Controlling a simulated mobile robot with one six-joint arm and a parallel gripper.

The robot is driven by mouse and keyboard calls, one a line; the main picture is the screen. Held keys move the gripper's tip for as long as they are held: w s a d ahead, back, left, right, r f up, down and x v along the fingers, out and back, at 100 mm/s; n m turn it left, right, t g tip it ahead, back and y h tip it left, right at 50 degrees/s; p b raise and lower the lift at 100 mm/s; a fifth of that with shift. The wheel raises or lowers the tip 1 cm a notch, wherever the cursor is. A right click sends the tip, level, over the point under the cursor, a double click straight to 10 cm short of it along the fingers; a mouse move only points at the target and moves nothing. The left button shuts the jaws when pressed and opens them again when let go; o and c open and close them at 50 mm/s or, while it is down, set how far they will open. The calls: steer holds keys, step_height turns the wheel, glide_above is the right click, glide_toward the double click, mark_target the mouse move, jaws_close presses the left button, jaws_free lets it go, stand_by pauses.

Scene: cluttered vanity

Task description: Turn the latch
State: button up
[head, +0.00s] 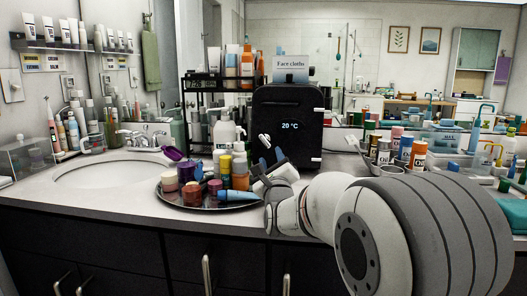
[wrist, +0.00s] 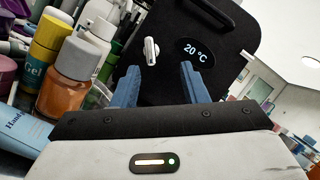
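A black box-shaped appliance (head: 290,115) stands on the counter with a "20 °C" display on its front. A small white latch (head: 264,138) sits on its front, left of and a little below the display. In the wrist view the latch (wrist: 151,50) looks upright or slightly tilted, left of the display. My gripper (head: 272,157) is in front of the appliance's lower left part. Its two blue fingers are apart with nothing between them, and in the wrist view my gripper (wrist: 157,80) points toward the black front, apart from the latch.
A round tray (head: 212,203) with jars, tubes and bottles is just left of my gripper. An orange bottle (wrist: 66,75) is close on the left in the wrist view. A sink (head: 110,178) is at the left; several cans and bottles crowd the counter at the right.

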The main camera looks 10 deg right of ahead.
mark_target(265, 143)
steer(key=w, duration=0.7)
steer(key=w+b, duration=0.1)
steer(key=w, duration=0.3)
steer(key=shift+w+d+r, duration=0.1)
steer(key=shift+w+d, duration=0.25)
steer(key=shift+d, duration=0.05)
steer(key=shift+x, duration=0.85)
steer(key=shift+c, duration=0.4)
jaws_close()
steer(key=shift+a+r, duration=0.1)
